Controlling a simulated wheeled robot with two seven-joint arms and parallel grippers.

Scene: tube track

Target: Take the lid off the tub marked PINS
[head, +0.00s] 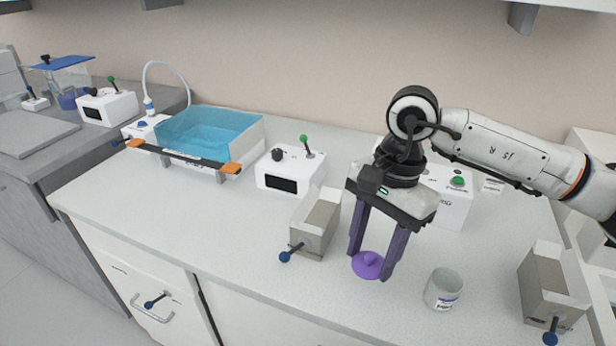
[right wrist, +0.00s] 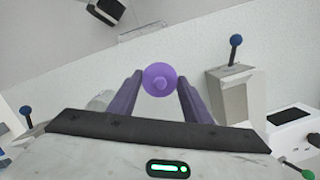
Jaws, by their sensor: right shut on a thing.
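My right gripper (head: 378,268) is shut on a round purple lid (head: 368,264) with a small knob on top. The lid also shows between the fingertips in the right wrist view (right wrist: 160,79). It is low over the bench, and I cannot tell whether it touches the surface. A pale grey round tub (head: 444,290) stands upright to the right of the lid in the head view, apart from it. Its top looks open and its label is too small to read. In the right wrist view the tub is partly hidden behind a finger. My left gripper is not in view.
A grey box with a blue-knobbed lever (head: 316,224) stands just left of the gripper; another (head: 552,287) is at the far right. A white control box (head: 290,172) and a blue water bath (head: 209,135) stand further left. The bench front is clear.

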